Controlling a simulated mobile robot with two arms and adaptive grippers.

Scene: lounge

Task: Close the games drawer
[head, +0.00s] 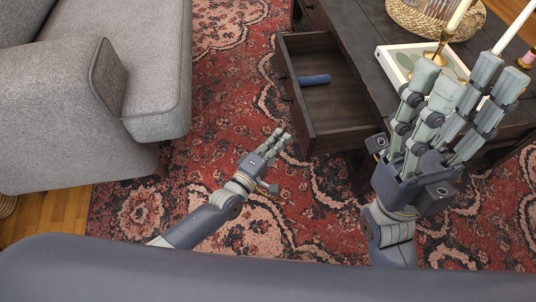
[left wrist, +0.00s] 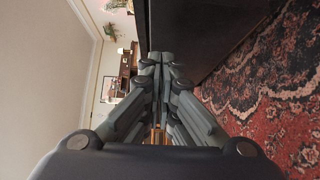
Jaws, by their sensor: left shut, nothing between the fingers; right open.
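The games drawer (head: 345,137) is dark wood and stands pulled out to the left from the coffee table. A small blue object (head: 314,80) lies in it. My left gripper (head: 282,138) is shut and empty, low over the rug just left of the drawer front's near end; I cannot tell whether it touches. In the left wrist view its fingers (left wrist: 161,62) are together, beside a dark panel (left wrist: 205,35) that looks like the drawer. My right gripper (head: 462,85) is open and empty, in front of the table's near part and hiding some of it.
The coffee table (head: 362,28) carries a white tray (head: 389,55), a woven basket (head: 410,20) and candles in brass holders (head: 441,45). A grey sofa (head: 75,110) stands at left. Patterned rug (head: 215,65) lies clear between sofa and drawer.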

